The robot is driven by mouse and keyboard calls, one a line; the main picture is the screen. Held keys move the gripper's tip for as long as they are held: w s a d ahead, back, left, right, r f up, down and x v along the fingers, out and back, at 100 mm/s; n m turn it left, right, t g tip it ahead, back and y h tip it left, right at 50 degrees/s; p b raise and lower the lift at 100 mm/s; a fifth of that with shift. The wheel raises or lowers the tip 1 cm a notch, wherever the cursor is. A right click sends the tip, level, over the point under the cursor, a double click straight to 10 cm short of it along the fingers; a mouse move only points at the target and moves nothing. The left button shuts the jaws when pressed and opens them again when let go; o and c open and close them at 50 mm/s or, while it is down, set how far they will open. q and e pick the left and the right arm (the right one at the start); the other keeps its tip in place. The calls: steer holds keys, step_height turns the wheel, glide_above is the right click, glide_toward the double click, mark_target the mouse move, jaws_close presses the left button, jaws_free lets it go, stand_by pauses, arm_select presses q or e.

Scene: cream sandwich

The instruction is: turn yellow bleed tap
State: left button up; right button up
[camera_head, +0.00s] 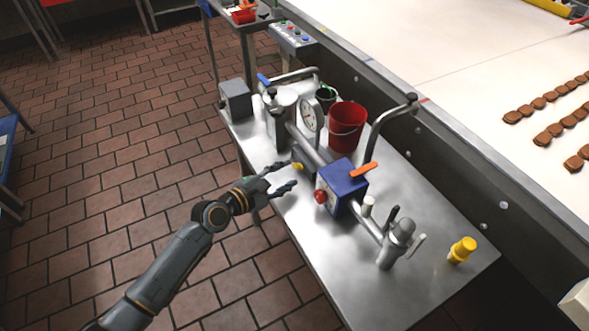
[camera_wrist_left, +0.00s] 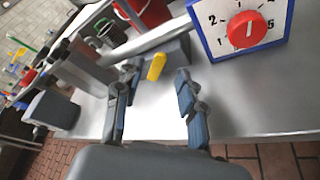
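The yellow bleed tap (camera_head: 297,166) is a small handle on the pipework, left of the blue box (camera_head: 343,184). It also shows in the left wrist view (camera_wrist_left: 156,66), tilted, between and beyond my fingers. My left gripper (camera_head: 287,178) reaches in from the left over the table's near edge, its fingers spread. In the left wrist view the open fingers (camera_wrist_left: 159,80) have the tap ahead of them, nearer the left finger. I cannot tell whether that finger touches it. Nothing shows held. My right gripper is not in view.
The blue box carries a red dial (camera_head: 320,196) and an orange lever (camera_head: 364,170). A pressure gauge (camera_head: 312,115), red bucket (camera_head: 347,127) and yellow bottle (camera_head: 462,249) stand around the pipework. The steel table (camera_head: 440,290) is bare at its front.

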mark_target(300, 168)
arm_select(q)
steer(key=shift+x, duration=2)
jaws_close()
